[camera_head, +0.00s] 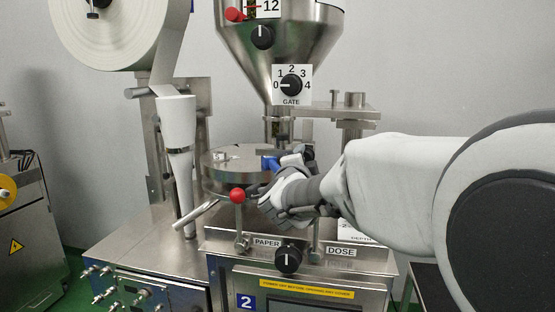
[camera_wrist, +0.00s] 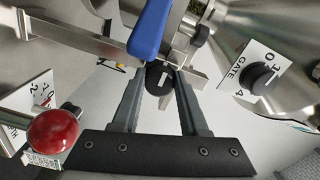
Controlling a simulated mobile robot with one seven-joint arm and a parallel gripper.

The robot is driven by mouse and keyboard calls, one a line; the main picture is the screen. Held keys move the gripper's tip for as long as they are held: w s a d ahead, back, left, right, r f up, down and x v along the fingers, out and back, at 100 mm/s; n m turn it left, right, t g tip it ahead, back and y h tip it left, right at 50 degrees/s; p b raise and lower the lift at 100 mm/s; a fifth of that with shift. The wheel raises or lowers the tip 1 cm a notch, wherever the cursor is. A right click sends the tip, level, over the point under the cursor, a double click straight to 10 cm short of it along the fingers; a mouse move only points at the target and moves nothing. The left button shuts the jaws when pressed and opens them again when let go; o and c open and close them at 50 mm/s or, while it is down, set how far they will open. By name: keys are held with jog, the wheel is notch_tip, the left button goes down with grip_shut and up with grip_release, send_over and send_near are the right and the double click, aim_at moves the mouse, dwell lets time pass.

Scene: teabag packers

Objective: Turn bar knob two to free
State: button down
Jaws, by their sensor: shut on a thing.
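A black round knob (camera_wrist: 160,78) with a white line shows between my fingertips in the wrist view. I take it for the bar knob. My gripper (camera_wrist: 161,82) is shut on it, one finger on each side. In the head view my gripper (camera_head: 277,172) reaches in from the right, over the front of the round steel plate (camera_head: 222,180), and it hides the knob there. Any marking for free is not readable. A blue bar (camera_wrist: 150,30) lies just past the knob in the wrist view. The machine has a blue label two (camera_head: 246,302).
A red ball lever (camera_head: 237,195) stands just left of my gripper; its red ball is close in the wrist view (camera_wrist: 53,130). The GATE knob (camera_head: 291,85) is above on the hopper (camera_head: 280,38). A black knob (camera_head: 288,258) sits below between PAPER and DOSE.

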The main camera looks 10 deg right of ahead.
jog(key=c, duration=0.7)
grip_release()
jog(key=v, duration=1.7)
jog(key=shift+s+p, duration=0.2)
jog(key=shift+p, duration=0.2)
jog(key=shift+r, duration=0.1)
